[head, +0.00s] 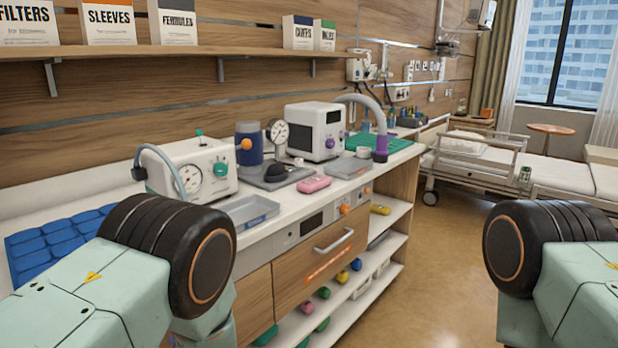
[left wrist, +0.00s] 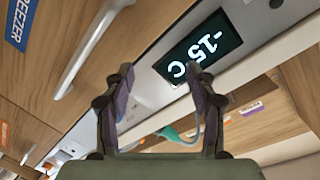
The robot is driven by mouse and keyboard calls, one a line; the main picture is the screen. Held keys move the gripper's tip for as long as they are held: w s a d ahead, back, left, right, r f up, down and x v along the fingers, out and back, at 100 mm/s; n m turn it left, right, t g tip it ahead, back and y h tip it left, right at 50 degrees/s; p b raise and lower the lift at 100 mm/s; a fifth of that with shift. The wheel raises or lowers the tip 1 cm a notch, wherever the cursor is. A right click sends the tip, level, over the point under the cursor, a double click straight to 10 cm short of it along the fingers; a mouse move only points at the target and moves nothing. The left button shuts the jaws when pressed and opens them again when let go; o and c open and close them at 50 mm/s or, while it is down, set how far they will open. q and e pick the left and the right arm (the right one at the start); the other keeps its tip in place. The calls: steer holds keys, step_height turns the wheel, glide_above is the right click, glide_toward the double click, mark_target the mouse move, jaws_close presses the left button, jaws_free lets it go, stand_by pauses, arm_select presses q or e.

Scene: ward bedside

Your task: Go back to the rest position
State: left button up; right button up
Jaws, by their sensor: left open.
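My left gripper (left wrist: 160,78) shows in the left wrist view, with its two fingers apart and nothing between them. A dark display reading -15 C (left wrist: 199,50) is beyond the fingertips, on a pale panel. In the head view only links of my two arms show, at the lower left and lower right. Both hands are out of sight there, and my right gripper is not seen in either view.
The counter (head: 285,208) runs along the wall and holds a gauge machine (head: 185,166), a grey tray (head: 247,212) and a pink case (head: 314,184). A drawer handle (head: 334,241) sticks out below. The floor (head: 440,250) to the right is clear up to the bed (head: 535,170).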

arm_select(q)
steer(key=s+d+f+g+h, duration=0.4)
steer(key=s+f+h, duration=0.4)
steer(key=s+f, duration=0.45)
steer(key=s+d+f+g+h, duration=0.1)
steer(key=s+g+h, duration=0.1)
steer(key=s, duration=0.9)
steer(key=s+d+f+g+h, duration=0.1)
steer(key=s+g, duration=0.4)
steer(key=s, duration=0.6)
steer(key=shift+s+d+g+h, duration=0.3)
steer(key=shift+d+h, duration=0.2)
steer(key=shift+h, duration=0.1)
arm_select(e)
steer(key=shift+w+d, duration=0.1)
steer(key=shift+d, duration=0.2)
arm_select(q)
steer(key=shift+f, duration=0.1)
steer(key=shift+c, duration=0.4)
